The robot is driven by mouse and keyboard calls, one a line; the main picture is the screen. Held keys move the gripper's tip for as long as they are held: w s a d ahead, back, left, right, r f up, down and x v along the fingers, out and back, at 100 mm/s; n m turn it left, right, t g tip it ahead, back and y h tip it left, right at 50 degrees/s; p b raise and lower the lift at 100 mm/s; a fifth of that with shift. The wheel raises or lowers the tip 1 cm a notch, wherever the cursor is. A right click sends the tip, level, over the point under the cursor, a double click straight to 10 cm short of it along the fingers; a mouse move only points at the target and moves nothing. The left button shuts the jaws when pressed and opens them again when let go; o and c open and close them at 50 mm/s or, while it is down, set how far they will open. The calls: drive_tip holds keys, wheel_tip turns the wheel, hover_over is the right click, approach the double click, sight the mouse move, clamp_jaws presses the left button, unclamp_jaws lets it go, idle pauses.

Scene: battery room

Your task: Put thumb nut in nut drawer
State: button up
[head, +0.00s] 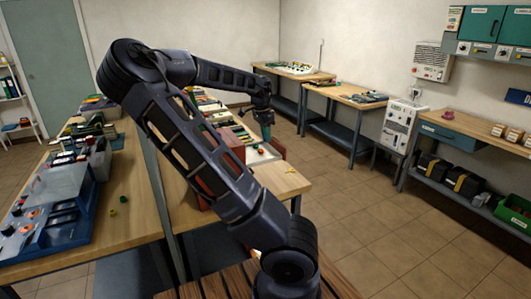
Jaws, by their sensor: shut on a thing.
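My gripper (266,136) points down above the far part of the wooden bench on the left, near a white surface. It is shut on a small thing. Its fingers are small and dark here, so I cannot tell whether that thing is the thumb nut. A small red round piece (262,151) shows just below the gripper; I cannot tell whether they touch. A teal drawer front (448,136) with a pale label sits under the top of the right-hand bench. It looks shut. The label is too small to read, so I cannot confirm it is the nut drawer.
The left bench (145,218) carries blue equipment, rows of boxes and small green and yellow rings (113,212). A pink object (448,114) and several small boxes stand on the right bench. Black cases and a green crate (515,211) fill its shelf. The tiled floor (385,215) between is clear.

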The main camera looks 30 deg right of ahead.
sight(266, 158)
drive_tip(key=shift+f, duration=4.1)
drive_tip(key=shift+f, duration=0.1)
drive_tip(key=o, duration=0.7)
